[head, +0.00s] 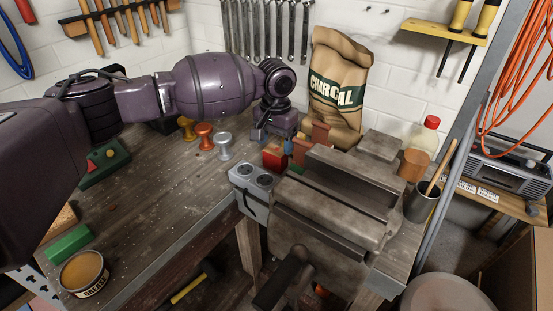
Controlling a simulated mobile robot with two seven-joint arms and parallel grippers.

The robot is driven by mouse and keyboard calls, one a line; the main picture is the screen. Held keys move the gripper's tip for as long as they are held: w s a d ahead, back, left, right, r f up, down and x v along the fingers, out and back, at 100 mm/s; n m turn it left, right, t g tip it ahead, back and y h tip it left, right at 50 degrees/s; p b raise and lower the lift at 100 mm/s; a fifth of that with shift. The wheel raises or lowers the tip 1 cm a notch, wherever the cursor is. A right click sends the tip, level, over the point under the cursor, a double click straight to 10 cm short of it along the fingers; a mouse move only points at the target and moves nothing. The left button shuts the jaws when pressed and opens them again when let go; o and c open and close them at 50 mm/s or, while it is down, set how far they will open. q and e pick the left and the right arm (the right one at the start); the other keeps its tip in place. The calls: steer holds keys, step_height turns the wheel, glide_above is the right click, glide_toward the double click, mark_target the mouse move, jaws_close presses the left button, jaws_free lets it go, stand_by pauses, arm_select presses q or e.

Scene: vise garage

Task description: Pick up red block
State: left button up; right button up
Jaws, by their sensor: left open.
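A red block (274,158) sits on the workbench just left of the vise (335,195), in the middle of the head view. My left gripper (273,140) is open and points down, directly above and behind the red block in the picture. Whether its fingers touch the block, I cannot tell. Brownish-red blocks (320,132) stand just to the right, partly hidden behind the vise. My right gripper is out of view.
A grey two-knob box (252,184) is at the bench edge, in front of the red block. A charcoal bag (338,90) stands behind. Silver (225,146) and orange (205,135) knob-shaped pieces stand to the left. A grease tin (84,272) sits front left.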

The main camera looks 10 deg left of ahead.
mark_target(276, 150)
arm_select(q)
steer(key=shift+s+f+b, duration=0.15)
steer(key=shift+f+b, duration=0.15)
steer(key=shift+f, duration=1.05)
steer(key=shift+s+f+b, duration=0.1)
steer(key=shift+f+b, duration=0.15)
steer(key=shift+f, duration=1.05)
steer(key=shift+r, duration=0.1)
steer(key=c, duration=0.7)
